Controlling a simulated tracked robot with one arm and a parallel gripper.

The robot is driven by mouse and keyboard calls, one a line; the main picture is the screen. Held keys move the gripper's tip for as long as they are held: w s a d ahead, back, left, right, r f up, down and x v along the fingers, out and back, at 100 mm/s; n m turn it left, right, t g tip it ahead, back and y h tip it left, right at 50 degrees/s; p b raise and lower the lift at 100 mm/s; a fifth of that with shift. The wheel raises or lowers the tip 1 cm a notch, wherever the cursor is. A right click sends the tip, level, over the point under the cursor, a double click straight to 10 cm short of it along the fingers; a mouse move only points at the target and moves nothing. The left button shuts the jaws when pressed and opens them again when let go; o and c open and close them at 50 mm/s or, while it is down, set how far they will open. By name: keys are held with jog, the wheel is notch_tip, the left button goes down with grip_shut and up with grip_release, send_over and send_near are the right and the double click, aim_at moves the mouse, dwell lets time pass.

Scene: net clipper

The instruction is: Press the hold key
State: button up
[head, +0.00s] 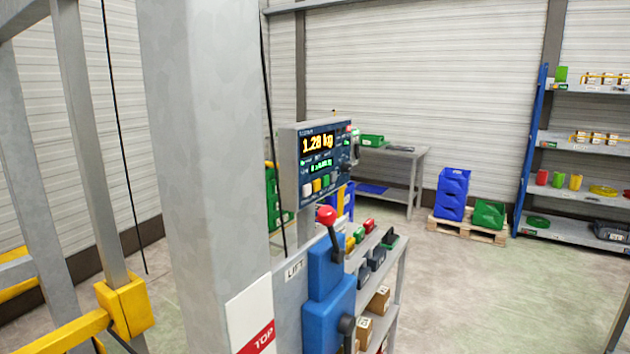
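A grey control box (289,165) with a dark front panel is in the middle of the head view, seen at an angle beside a thick grey post. Its upper display (318,143) reads 1.28 kg in yellow; a smaller green display (321,166) sits below. A row of small keys runs along the bottom: white (307,191), yellow (317,185), green (326,180) and a blue one at the right. The key labels are too small to read, so I cannot tell which is the hold key. My gripper is not in view.
The grey post (200,150) stands close at left. Below the box, a blue lever unit (325,300) with a red knob (326,215) juts out near a LIFT label. Behind are a bench with small boxes, a pallet (468,229) and shelving (580,145). Open floor lies at right.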

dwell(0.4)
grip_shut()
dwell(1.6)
